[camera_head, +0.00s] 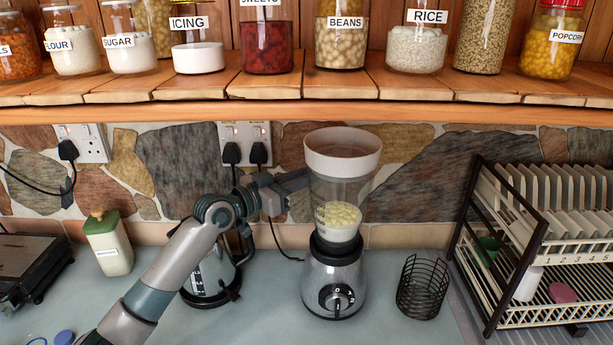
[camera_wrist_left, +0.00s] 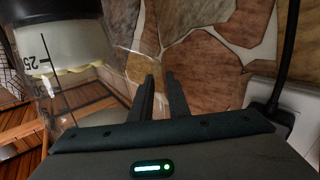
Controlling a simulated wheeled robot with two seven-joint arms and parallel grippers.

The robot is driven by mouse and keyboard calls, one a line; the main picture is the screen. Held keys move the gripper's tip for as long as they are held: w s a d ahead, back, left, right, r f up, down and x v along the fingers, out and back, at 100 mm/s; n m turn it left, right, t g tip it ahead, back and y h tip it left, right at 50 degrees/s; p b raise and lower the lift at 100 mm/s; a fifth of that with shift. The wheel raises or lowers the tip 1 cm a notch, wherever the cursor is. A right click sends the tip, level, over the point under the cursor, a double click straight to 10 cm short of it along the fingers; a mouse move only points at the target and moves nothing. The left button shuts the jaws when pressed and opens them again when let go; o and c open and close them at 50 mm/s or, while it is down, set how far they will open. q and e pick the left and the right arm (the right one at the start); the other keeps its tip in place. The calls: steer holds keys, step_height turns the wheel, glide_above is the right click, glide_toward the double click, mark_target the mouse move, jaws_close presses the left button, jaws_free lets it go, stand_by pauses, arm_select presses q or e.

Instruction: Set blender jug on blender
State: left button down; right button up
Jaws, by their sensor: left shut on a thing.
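The blender jug (camera_head: 323,187) is clear with a wide white rim and pale chunks in its lower part. In the left wrist view the jug (camera_wrist_left: 62,45) is at the left, beside my nearly closed fingers (camera_wrist_left: 163,88). My right gripper is not in view.
A kettle (camera_head: 208,278) stands behind my left forearm. A black wire basket (camera_head: 422,288) is right of the blender, then a dish rack (camera_head: 540,249). A jar shelf (camera_head: 300,88) overhangs above the jug.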

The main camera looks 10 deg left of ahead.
arm_select(q)
steer(key=shift+f+b, duration=0.2)
steer(key=shift+b, duration=0.1)
steer(key=c, duration=2)
jaws_free()
steer(key=shift+s+f, duration=0.1)
steer(key=shift+f, duration=0.2)
steer(key=shift+b+v, duration=0.4)
steer(key=shift+v, duration=5.15)
steer(key=shift+r, duration=0.2)
